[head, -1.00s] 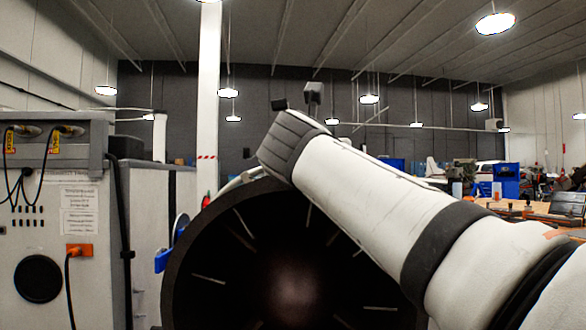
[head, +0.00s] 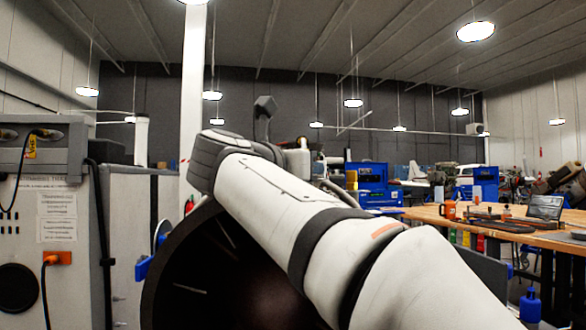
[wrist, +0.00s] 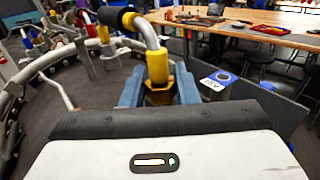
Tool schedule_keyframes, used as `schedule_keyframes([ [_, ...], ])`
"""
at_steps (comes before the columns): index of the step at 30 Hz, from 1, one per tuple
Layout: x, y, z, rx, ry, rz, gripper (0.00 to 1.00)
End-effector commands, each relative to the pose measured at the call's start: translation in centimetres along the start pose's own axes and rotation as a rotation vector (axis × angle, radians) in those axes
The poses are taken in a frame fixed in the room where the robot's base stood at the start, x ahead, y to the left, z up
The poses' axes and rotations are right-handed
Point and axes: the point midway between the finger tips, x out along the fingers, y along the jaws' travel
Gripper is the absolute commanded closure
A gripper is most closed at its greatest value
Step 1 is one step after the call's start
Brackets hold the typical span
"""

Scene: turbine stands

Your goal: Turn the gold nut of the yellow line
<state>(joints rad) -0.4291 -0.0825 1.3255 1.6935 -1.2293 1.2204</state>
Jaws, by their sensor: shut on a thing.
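In the wrist view, the yellow line is a bent silver pipe (wrist: 148,32) with a yellow sleeve (wrist: 157,66) at its lower end. The gold nut (wrist: 158,97) sits below the sleeve, partly hidden by my gripper's body. My gripper (wrist: 159,93) has its two blue-grey fingers on either side of the nut and is shut on it. A black-ended section of the pipe leans to the upper left. In the head view my arm crosses the middle, and the gripper, nut and line are hidden from sight.
The dark round turbine opening (head: 215,270) is below my arm. A grey test cabinet (head: 50,235) stands at left. A wooden workbench (head: 470,221) with tools is at right. In the wrist view, pale curved tubing (wrist: 50,58) and other coloured lines lie left; a blue-topped can (wrist: 222,79) is right.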

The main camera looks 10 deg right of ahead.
Motion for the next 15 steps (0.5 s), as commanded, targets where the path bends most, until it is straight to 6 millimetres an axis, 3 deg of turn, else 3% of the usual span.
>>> schedule_keyframes([
  [5, -0.04, -0.03, 0.2, 0.002, -0.004, 0.002, 0.95],
  [6, -0.04, -0.03, 0.2, 0.002, -0.004, 0.003, 0.69],
  [11, -0.03, -0.02, 0.16, 0.002, -0.003, 0.002, 0.56],
  [15, -0.02, -0.02, 0.12, 0.001, -0.002, 0.002, 0.55],
])
